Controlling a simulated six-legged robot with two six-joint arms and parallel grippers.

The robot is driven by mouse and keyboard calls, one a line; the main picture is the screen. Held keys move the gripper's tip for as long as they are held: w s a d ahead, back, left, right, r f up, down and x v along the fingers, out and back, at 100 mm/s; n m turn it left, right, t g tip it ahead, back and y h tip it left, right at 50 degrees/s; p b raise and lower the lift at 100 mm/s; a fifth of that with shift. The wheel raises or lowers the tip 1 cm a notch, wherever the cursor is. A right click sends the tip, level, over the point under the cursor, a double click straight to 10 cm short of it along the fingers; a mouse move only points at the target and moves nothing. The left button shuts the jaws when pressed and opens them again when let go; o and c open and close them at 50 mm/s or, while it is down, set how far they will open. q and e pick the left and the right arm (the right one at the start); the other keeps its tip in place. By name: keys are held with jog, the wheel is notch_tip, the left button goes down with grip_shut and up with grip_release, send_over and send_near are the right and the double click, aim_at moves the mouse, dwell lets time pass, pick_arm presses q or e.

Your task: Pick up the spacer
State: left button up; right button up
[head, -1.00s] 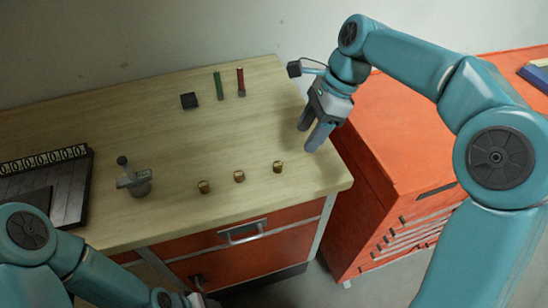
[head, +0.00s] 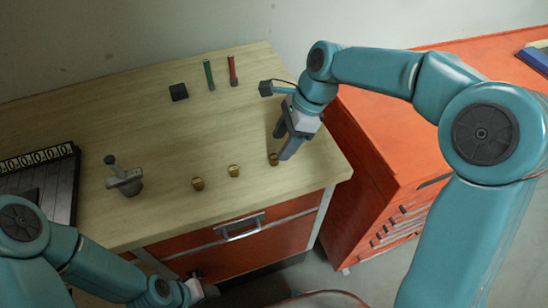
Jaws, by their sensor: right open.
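Three small brass-coloured cylinders stand in a row near the front of the wooden worktop: a left one (head: 198,184), a middle one (head: 234,171) and a right one (head: 273,160). I cannot tell which of them, if any, is the spacer. My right gripper (head: 281,147) points down, open, with its fingers right by the right cylinder, partly overlapping it in view. I cannot tell whether they touch. My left gripper (head: 200,291) is low at the picture's bottom, before the bench front; its jaws are unclear.
A grey valve-like part (head: 124,181) stands at the left by a dark tray (head: 62,190). A black block (head: 179,92), a green rod (head: 209,75) and a red rod (head: 232,71) are at the back. An orange cabinet (head: 375,170) adjoins at the right. The worktop's middle is clear.

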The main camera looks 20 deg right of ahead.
aim_at(274, 157)
jog(key=x, duration=0.4)
jog(key=shift+a+f+p, duration=0.15)
jog(key=shift+f+p, duration=0.15)
jog(key=shift+f, duration=0.35)
grip_shut()
jog(key=shift+r, duration=0.1)
